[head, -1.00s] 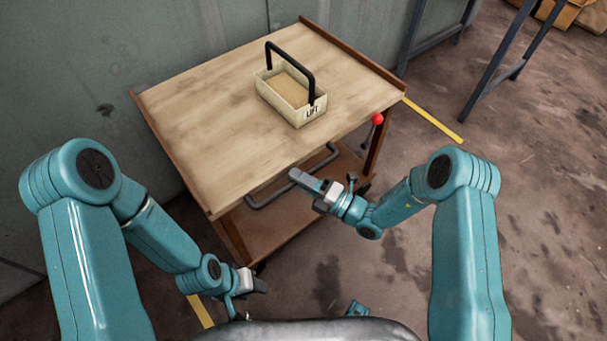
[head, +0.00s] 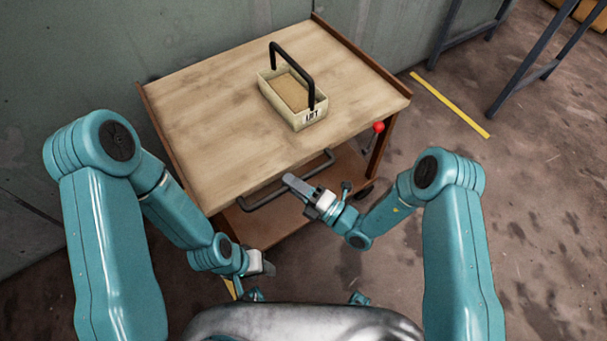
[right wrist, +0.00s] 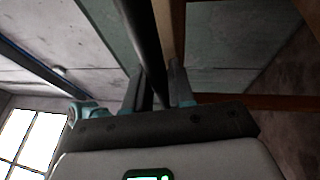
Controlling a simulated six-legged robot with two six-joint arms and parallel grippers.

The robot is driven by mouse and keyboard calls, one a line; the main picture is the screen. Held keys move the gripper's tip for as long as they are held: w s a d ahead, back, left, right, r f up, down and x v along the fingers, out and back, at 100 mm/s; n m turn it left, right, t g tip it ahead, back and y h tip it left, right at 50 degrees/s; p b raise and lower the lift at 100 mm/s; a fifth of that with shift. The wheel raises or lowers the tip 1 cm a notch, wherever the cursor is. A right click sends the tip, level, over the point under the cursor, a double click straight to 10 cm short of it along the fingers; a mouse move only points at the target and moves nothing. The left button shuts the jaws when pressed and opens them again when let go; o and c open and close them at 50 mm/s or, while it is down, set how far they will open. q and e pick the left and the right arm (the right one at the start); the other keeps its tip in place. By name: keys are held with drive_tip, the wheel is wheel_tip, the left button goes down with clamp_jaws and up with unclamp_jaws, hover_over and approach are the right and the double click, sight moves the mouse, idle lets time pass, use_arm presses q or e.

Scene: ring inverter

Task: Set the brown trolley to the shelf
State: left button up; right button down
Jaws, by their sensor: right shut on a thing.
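The brown trolley (head: 240,110) stands in front of me with a pale wooden top, brown side rims and a lower deck. A dark bar handle (head: 258,200) runs along its near side. My right gripper (head: 298,187) is shut on this handle; the right wrist view shows the dark bar (right wrist: 143,40) between the fingers. A cream open box (head: 288,107) with a black hoop handle and the word LIFT sits on the trolley top. My left gripper (head: 262,265) hangs low by the trolley's near left corner, apart from the handle; its jaws are too small to judge.
A red-knobbed lever (head: 378,127) is on the trolley's right side. A grey wall (head: 70,60) runs close behind and left of the trolley. A dark metal frame (head: 535,70) stands at the upper right. A yellow floor line (head: 450,105) and open floor lie to the right.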

sight(274, 195)
drive_tip(key=s+a, duration=0.1)
drive_tip(key=s+a+p, duration=0.1)
drive_tip(key=a, duration=0.1)
drive_tip(key=shift+s+a, duration=0.15)
drive_tip(key=shift+s, duration=0.1)
drive_tip(key=shift+s+a, duration=0.25)
drive_tip(key=shift+a, duration=0.15)
drive_tip(key=shift+s+a, duration=0.1)
drive_tip(key=c, duration=1.1)
unclamp_jaws()
drive_tip(key=shift+a, duration=0.15)
drive_tip(key=shift+o, duration=0.2)
